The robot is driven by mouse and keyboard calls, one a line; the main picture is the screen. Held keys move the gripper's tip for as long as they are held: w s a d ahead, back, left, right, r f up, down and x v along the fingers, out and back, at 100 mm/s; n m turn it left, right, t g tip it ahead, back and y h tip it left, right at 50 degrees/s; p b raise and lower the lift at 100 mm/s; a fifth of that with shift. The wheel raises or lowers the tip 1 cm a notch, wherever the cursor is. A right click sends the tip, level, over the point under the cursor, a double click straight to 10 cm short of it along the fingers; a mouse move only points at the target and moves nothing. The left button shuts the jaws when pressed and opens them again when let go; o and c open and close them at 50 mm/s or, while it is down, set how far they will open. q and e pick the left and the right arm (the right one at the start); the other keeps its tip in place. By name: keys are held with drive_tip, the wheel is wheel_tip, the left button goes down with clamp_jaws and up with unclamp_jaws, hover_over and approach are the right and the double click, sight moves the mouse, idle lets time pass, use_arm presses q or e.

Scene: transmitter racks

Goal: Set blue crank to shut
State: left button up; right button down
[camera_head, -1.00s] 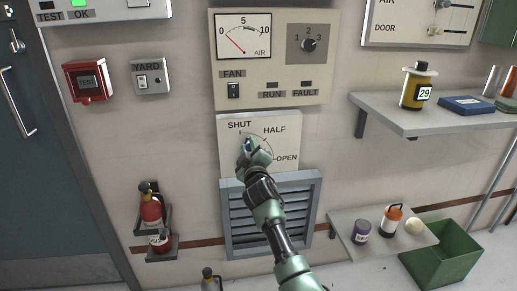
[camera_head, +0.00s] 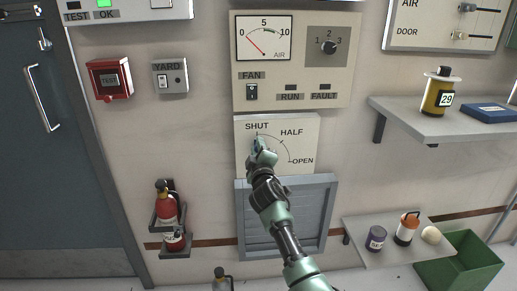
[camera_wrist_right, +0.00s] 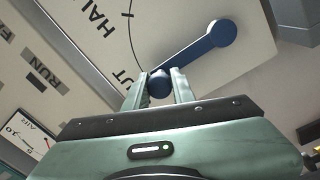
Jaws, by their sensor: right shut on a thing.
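The blue crank (camera_wrist_right: 203,45) is on a cream dial plate (camera_head: 305,158) marked SHUT, HALF and OPEN. In the right wrist view its arm runs from the round pivot to the knob, and the knob end is near the SHUT lettering. My right gripper (camera_wrist_right: 158,88) is shut on the crank's knob, one finger on each side. In the head view my right gripper (camera_head: 262,150) covers most of the crank, just below the word SHUT. The pivot is hidden there. My left gripper is not in view.
A grey louvre (camera_head: 285,215) with flat-lying slats is below the dial plate. The fan panel (camera_head: 297,75) is above. A shelf (camera_head: 450,123) with a yellow canister (camera_head: 437,92) is at right. Fire extinguishers (camera_head: 166,210) hang at left.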

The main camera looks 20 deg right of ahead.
drive_tip(key=c, duration=1.5)
unclamp_jaws()
drive_tip(key=shift+a, duration=0.15)
drive_tip(key=shift+o, duration=0.2)
